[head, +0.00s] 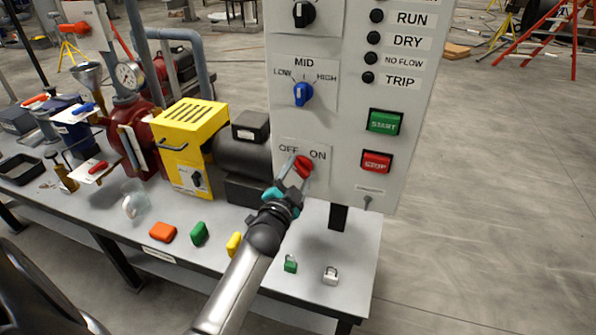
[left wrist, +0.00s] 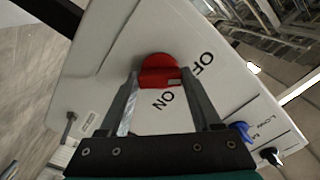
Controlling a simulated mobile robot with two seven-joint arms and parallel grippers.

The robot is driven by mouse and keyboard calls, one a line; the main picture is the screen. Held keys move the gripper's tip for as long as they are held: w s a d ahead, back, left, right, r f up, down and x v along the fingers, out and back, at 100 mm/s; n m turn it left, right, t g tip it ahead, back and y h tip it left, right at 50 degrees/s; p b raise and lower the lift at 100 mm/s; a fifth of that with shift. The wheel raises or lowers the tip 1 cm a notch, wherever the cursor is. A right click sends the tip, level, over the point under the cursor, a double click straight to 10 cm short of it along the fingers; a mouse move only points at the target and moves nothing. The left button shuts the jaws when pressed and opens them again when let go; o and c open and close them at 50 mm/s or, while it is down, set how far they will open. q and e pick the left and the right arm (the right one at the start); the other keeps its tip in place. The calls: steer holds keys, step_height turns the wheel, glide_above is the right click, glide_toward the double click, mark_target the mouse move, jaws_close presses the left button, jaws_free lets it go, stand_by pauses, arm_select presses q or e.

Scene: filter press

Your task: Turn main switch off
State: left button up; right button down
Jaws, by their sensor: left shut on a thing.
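The main switch is a red rotary knob (head: 305,166) low on the grey control panel (head: 345,175), under the labels OFF at left and ON at right. My left gripper (head: 297,176) reaches up to it and is shut on the knob. In the left wrist view the red knob (left wrist: 158,70) sits between the two fingers of the left gripper (left wrist: 160,90). The labels OFF and ON show beside it there, upside down. The fingers partly cover the knob in the head view, so its exact angle is hard to tell. My right gripper is not in view.
Above the switch is a blue LOW–HIGH knob (head: 303,94); a green START button (head: 384,122) and red STOP button (head: 376,162) sit to the right. A yellow-covered machine (head: 188,130) stands left of the panel. Two padlocks (head: 330,275) (head: 290,264) lie on the bench.

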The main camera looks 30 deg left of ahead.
arm_select(q)
steer(key=shift+n, duration=0.3)
steer(key=o, duration=1.4)
steer(key=shift+s, duration=0.1)
steer(key=p+v, duration=0.1)
steer(key=v, duration=1.4)
steer(key=shift+d, duration=0.15)
